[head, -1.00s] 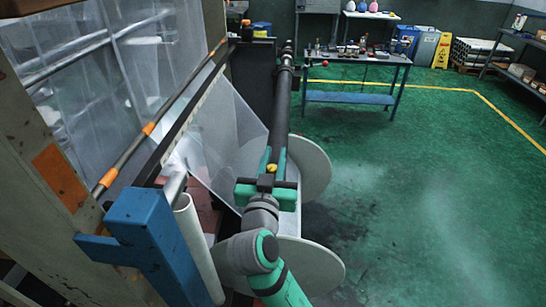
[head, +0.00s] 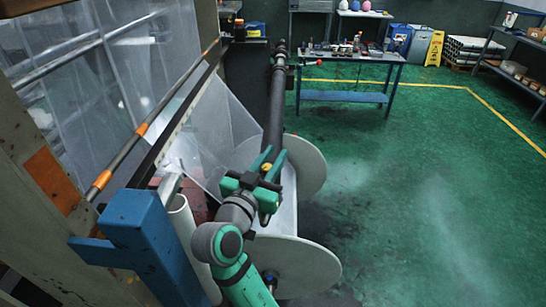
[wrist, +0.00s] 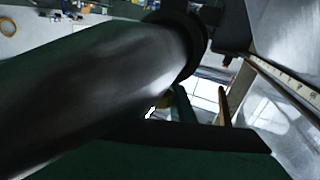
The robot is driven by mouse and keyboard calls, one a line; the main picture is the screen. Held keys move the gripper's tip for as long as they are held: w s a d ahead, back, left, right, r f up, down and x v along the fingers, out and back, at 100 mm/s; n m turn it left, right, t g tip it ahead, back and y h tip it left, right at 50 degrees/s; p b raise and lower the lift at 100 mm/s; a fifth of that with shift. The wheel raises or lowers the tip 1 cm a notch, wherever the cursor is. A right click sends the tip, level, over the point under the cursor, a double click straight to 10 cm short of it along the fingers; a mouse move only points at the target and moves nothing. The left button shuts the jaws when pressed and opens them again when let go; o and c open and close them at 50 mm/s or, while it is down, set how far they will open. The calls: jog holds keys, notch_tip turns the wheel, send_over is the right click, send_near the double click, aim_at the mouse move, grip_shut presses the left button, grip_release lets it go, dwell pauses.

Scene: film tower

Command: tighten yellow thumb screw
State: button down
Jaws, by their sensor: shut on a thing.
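The yellow thumb screw (head: 266,167) is a small spot between the two teal fingers of my gripper (head: 268,163), beside the long dark roller bar (head: 275,105) in the head view. My gripper is shut on the screw, and its black and green body is tilted. In the wrist view the dark bar (wrist: 110,85) fills much of the left and middle. A small yellow patch of the screw (wrist: 163,101) shows there below the bar's end, next to a teal finger (wrist: 182,105). Most of the screw is hidden.
Pale round discs (head: 302,166) stand right of the bar. A blue post (head: 145,240) and white tube (head: 190,245) are close on the left, near clear film (head: 215,125). A workbench (head: 350,57) stands at the back. The green floor at right is clear.

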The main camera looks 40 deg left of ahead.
jog(key=shift+r, duration=0.15)
jog(key=c, duration=1.5)
grip_release()
jog(key=shift+c, duration=0.2)
